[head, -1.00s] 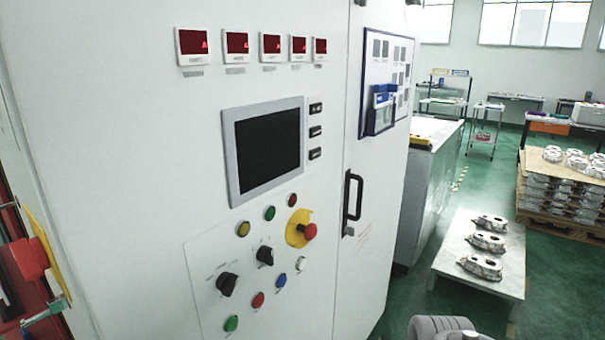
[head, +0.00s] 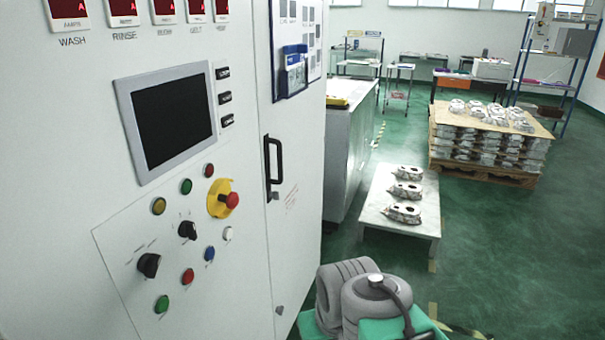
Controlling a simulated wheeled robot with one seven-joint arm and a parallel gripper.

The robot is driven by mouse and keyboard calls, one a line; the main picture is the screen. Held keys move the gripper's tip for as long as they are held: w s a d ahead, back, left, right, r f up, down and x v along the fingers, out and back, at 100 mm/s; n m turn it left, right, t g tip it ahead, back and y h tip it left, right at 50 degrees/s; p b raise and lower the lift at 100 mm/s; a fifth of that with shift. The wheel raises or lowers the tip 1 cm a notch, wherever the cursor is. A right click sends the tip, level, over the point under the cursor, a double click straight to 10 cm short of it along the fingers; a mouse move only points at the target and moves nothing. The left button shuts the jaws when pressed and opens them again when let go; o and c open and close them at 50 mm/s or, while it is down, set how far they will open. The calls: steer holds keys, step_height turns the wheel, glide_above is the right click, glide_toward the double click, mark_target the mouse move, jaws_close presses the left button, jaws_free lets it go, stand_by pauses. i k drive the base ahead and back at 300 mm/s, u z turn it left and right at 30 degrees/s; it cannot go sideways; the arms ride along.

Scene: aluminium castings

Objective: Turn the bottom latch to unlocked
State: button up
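The white control cabinet (head: 255,230) fills the left half of the head view. A small grey latch (head: 279,310) sits low on its narrow right-hand door, near the bottom of the picture. It is too small to tell which way it is turned. Higher up, another small grey fitting (head: 274,196) sits just below the black door handle (head: 272,165). Grey rounded links of my own arm (head: 376,298) show at the bottom centre, right of the cabinet. My gripper is out of view.
The cabinet front carries a dark screen (head: 174,115), several buttons, and two black knobs (head: 149,264). A low table (head: 378,226) with castings stands beyond it, and a pallet (head: 480,173) of castings farther right. Green floor (head: 515,255) is clear at right.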

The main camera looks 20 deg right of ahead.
mark_target(279, 310)
steer(key=z, duration=1.8)
steer(key=i, duration=1.55)
steer(key=u, duration=4.15)
